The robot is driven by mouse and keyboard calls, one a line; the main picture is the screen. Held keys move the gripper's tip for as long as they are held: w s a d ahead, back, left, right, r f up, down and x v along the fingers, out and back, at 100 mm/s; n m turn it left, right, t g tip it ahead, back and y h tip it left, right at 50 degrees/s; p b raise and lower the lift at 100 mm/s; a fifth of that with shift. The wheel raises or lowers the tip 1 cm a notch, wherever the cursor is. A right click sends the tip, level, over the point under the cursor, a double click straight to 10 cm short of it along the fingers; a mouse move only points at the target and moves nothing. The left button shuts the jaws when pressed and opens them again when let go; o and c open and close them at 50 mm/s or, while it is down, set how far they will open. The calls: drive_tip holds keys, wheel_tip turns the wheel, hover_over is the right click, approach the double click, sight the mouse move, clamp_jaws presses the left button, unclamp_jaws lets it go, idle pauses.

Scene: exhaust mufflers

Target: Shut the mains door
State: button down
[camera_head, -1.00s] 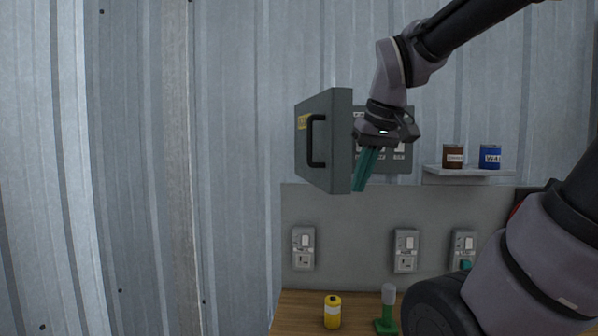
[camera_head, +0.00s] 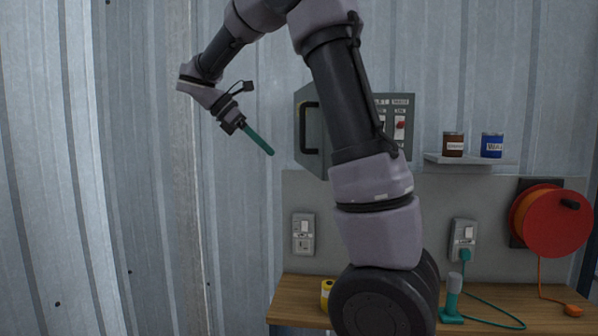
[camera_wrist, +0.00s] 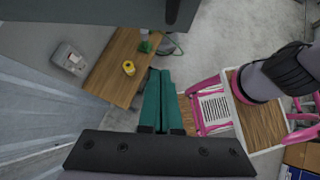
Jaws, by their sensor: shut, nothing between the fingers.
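The grey mains door (camera_head: 307,150) with its black handle (camera_head: 311,128) stands swung open to the left of the mains box (camera_head: 408,105) on the wall. My own arm hides the door's right part and some of the box, whose switches show on the right. My gripper (camera_head: 271,152) has shut teal fingers, empty, to the left of the door's outer face and apart from it in the picture. In the wrist view the shut fingers (camera_wrist: 160,75) point over the floor beside the bench, and a dark grey slab, seemingly the door (camera_wrist: 90,10), crosses the top.
A bench (camera_head: 300,300) below holds a yellow can (camera_head: 326,294) and a teal tool (camera_head: 452,298). A shelf (camera_head: 470,160) with two tins and a red cable reel (camera_head: 556,222) are at right. A pink-framed piece (camera_wrist: 208,105) stands on the floor. Left of my gripper is bare metal wall.

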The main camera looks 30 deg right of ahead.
drive_tip(key=d+r+x, duration=0.2)
drive_tip(key=x, duration=1)
drive_tip(key=shift+s, duration=0.25)
drive_tip(key=shift+d, duration=0.1)
